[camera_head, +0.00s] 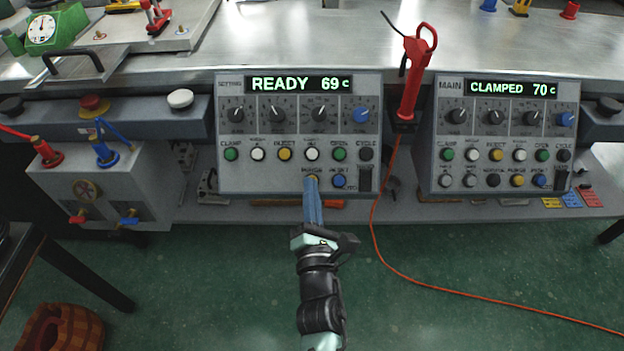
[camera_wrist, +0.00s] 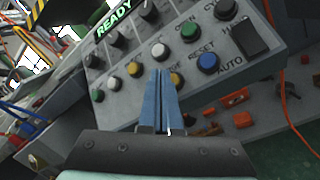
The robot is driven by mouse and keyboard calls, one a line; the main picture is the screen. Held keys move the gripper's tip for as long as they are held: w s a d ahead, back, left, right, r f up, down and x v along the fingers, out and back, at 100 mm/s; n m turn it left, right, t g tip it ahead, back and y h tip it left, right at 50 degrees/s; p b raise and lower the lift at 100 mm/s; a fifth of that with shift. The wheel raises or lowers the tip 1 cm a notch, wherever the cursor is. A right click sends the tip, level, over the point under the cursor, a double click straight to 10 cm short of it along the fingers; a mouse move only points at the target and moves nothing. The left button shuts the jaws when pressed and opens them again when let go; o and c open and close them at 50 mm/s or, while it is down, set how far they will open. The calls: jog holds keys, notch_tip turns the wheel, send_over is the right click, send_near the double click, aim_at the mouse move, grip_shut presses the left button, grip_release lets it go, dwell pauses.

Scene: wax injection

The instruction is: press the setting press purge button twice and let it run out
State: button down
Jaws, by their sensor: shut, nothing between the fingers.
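The setting press panel (camera_head: 228,178) stands at the centre of the head view. Its display (camera_head: 292,84) reads READY 69 C. The yellow purge button (camera_head: 313,178) is low on this panel, left of the blue reset button (camera_head: 339,181). In the wrist view the purge button (camera_wrist: 177,79) sits just right of my fingertips, partly covered by them. My gripper (camera_head: 312,188) has blue fingers, shut and empty, pointing at the panel's lower part. In the wrist view the fingers of my gripper (camera_wrist: 161,74) lie close together. I cannot tell whether they touch the button.
The main press panel (camera_head: 428,178) stands at the right, reading CLAMPED 70 C. A red tool (camera_head: 413,80) hangs between the panels, with an orange cable (camera_head: 376,215) running down to the floor. Colored parts lie on the shelf below. The green floor in front is mostly open.

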dwell(0.6)
jog(key=shift+w+f+b, duration=0.25)
jog(key=shift+w+b, duration=0.05)
jog(key=shift+b, duration=0.1)
jog(key=shift+w+f+b, duration=0.35)
jog(key=shift+b, duration=0.05)
dwell(0.5)
jog(key=shift+r, duration=0.1)
jog(key=shift+s+r+p, duration=0.5)
jog(key=shift+s+p, duration=0.05)
jog(key=shift+s, duration=0.15)
jog(key=s+r+p, duration=0.3)
jog(key=shift+s+r, duration=0.1)
jog(key=shift+s, duration=0.3)
dwell(0.9)
